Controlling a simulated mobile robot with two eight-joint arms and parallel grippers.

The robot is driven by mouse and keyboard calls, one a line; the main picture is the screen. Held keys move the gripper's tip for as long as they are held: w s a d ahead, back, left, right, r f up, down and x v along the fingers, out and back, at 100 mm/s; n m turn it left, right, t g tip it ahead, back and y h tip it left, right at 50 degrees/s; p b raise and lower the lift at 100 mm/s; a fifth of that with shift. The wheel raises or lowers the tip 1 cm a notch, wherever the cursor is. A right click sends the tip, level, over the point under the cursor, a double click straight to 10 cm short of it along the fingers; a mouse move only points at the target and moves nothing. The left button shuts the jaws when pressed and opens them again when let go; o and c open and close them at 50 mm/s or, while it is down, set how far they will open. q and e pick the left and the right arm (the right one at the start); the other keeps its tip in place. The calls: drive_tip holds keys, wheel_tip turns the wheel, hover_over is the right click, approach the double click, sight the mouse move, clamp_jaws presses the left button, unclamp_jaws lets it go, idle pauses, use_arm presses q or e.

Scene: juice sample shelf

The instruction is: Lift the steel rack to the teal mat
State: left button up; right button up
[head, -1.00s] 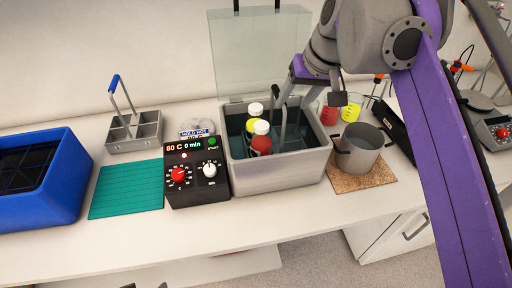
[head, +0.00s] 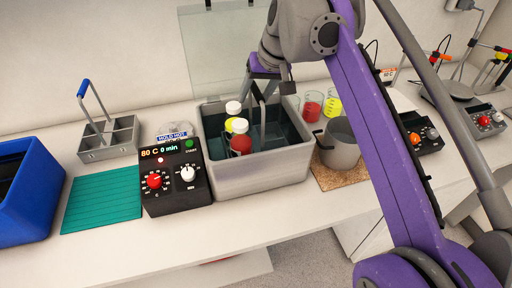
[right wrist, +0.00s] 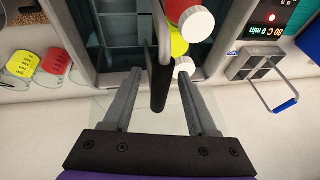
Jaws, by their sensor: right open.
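One steel rack with a tall handle (head: 262,122) stands in the grey water bath (head: 262,176); the bath wall hides most of it. Two bottles with white caps (head: 241,138), one red and one yellow, are at its left. In the right wrist view the dark handle grip (right wrist: 158,82) lies between the fingers of my right gripper (right wrist: 160,78), which is open around it. In the head view the right gripper (head: 267,84) is above the bath. Another steel rack (head: 108,138) with a blue handle stands behind the teal mat (head: 102,198), which is bare. My left gripper is not in view.
A black heater control box (head: 174,178) stands between the mat and the bath. A blue bin (head: 28,205) is left of the mat. A grey pot (head: 341,146) on a cork mat (head: 338,179) and beakers (head: 313,106) are right of the bath. A clear panel (head: 222,50) stands behind.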

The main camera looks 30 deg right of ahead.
drive_tip(key=shift+x, duration=1)
clamp_jaws()
idle(0.7)
